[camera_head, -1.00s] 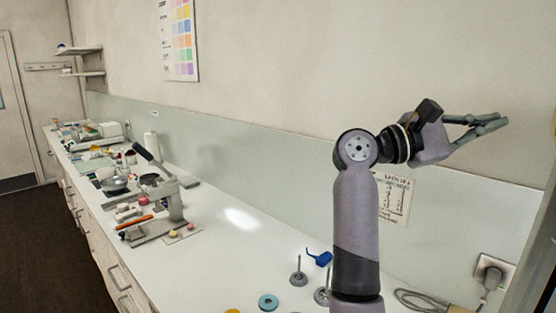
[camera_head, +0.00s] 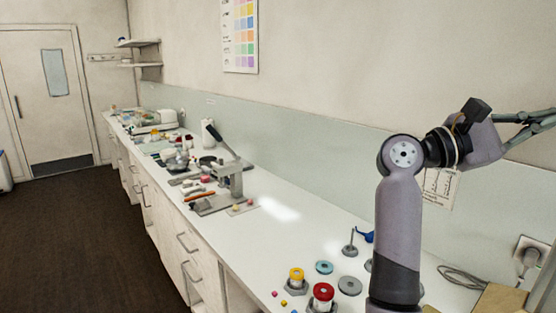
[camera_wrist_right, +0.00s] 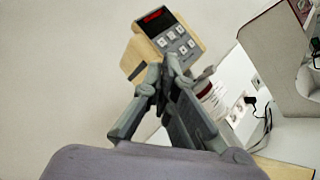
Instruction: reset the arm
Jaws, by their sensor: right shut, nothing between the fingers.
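My right arm rises at the right of the head view, with the forearm upright and the wrist bent to the right. The right gripper (camera_head: 548,120) points toward the right edge, which cuts off its tips. In the right wrist view the fingers of the right gripper (camera_wrist_right: 166,68) meet at the tips, shut with nothing between them. They are raised above the worktop in the head view. My left gripper is in neither view.
The long white worktop (camera_head: 305,240) holds a lever press (camera_head: 232,180), a yellow-topped part (camera_head: 296,275) and a red-topped part (camera_head: 323,291). A beige device with a red display (camera_wrist_right: 160,38) shows behind the fingers. A power cable (camera_head: 462,277) lies at right. Dark floor (camera_head: 80,220) is clear at left.

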